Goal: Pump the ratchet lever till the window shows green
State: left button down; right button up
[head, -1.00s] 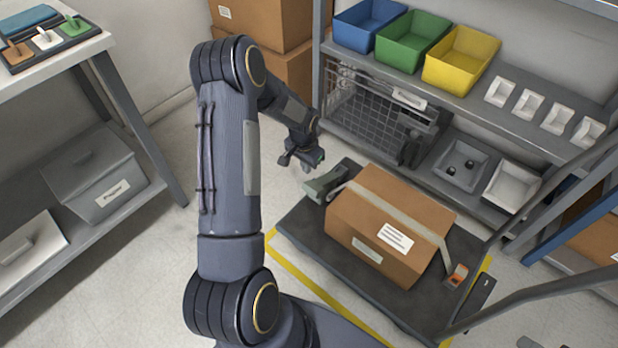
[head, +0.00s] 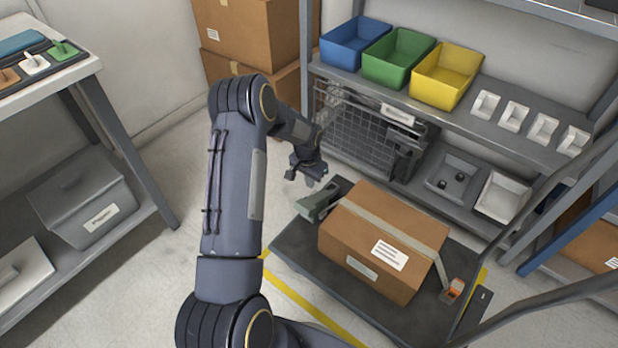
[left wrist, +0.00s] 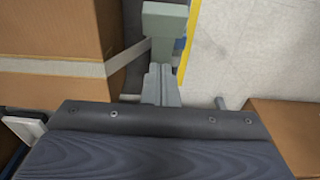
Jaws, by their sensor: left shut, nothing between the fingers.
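A grey-green ratchet (head: 318,203) sits at the left end of the strap, beside the cardboard box (head: 375,245) on a dark platform. In the left wrist view its pale grey-green parts (left wrist: 163,28) show beyond my dark wrist housing. My left gripper (head: 311,181) is shut and empty, just above the ratchet's back left side in the head view. I cannot tell whether it touches the lever. An orange-marked strap fitting (head: 455,290) sits at the box's right side. I cannot make out the window's colour. My right gripper is not in view.
A shelf (head: 410,105) behind holds blue, green and yellow bins (head: 445,80); a wire basket (head: 360,125) stands below. Cardboard boxes (head: 250,35) are stacked at the back. A workbench (head: 75,75) is at left. The floor between bench and platform is open.

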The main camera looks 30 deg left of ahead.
aim_at(308, 204)
pick_arm(q)
jog(key=f, duration=0.2)
jog(key=f+b, duration=0.1)
jog(key=f, duration=0.1)
jog(key=f+b, duration=0.1)
jog(key=f, duration=0.1)
jog(key=shift+s+f, duration=0.25)
jog(key=shift+s, duration=0.15)
jog(key=shift+s+f, duration=0.3)
jog(key=shift+f, duration=0.25)
jog(key=s+f+b, duration=0.3)
jog(key=f, duration=0.3)
jog(key=shift+s+a, duration=0.2)
jog(key=shift+s, duration=0.2)
jog(key=shift+f+b, duration=0.1)
jog(key=shift+b, duration=0.2)
